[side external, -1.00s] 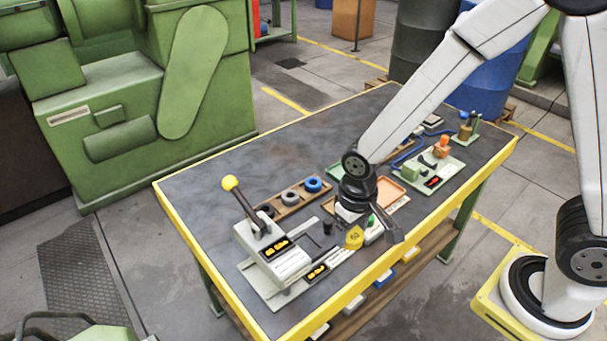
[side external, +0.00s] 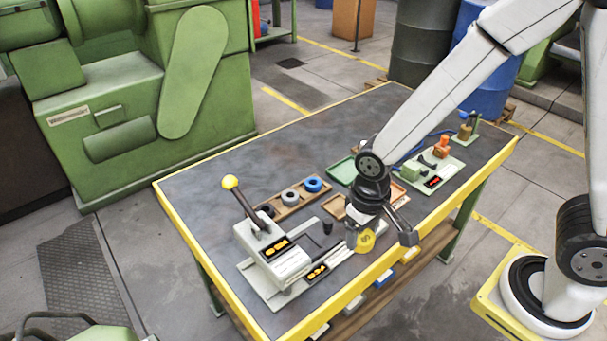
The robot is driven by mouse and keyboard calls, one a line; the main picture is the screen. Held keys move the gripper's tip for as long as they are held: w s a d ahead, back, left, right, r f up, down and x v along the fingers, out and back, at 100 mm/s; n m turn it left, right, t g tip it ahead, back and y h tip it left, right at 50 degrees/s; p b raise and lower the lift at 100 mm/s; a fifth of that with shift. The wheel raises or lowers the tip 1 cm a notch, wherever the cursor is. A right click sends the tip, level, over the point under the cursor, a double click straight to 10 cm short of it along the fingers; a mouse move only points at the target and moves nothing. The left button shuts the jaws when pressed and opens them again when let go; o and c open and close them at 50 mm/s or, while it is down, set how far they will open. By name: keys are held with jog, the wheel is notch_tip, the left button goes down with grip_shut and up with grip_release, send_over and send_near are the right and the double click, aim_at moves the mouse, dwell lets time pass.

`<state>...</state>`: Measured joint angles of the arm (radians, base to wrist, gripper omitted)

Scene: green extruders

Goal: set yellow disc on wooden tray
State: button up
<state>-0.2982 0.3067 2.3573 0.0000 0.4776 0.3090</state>
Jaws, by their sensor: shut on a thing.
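My gripper (side external: 364,230) is shut on the yellow disc (side external: 366,241) and holds it near the table's front edge, right of the grey lever machine. The disc looks tilted, with its face toward the camera. How far it is above the surface is hard to tell. The brown wooden tray (side external: 305,204) lies farther back and to the left, with a black, a grey and a blue ring in a row on it. My gripper is clear of this tray.
The lever machine (side external: 272,262) with its yellow knob stands left of my gripper. A small black cylinder (side external: 328,228) stands between them. A green tray (side external: 341,170) lies behind my gripper, and a pale green fixture (side external: 432,172) stands to the right. The table's back left is clear.

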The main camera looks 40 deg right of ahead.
jog(key=shift+w, duration=0.1)
jog(key=w+d+f+m, duration=0.25)
jog(key=w+d, duration=0.25)
jog(key=w, duration=0.6)
jog(key=m, duration=0.2)
send_over(339, 207)
notch_tip(339, 207, down, 4)
jog(key=shift+d+f+y, duration=0.1)
jog(key=shift+d+y, duration=0.05)
jog(key=shift+y, duration=0.15)
jog(key=shift+f, duration=0.1)
jog(key=shift+f, duration=3.65)
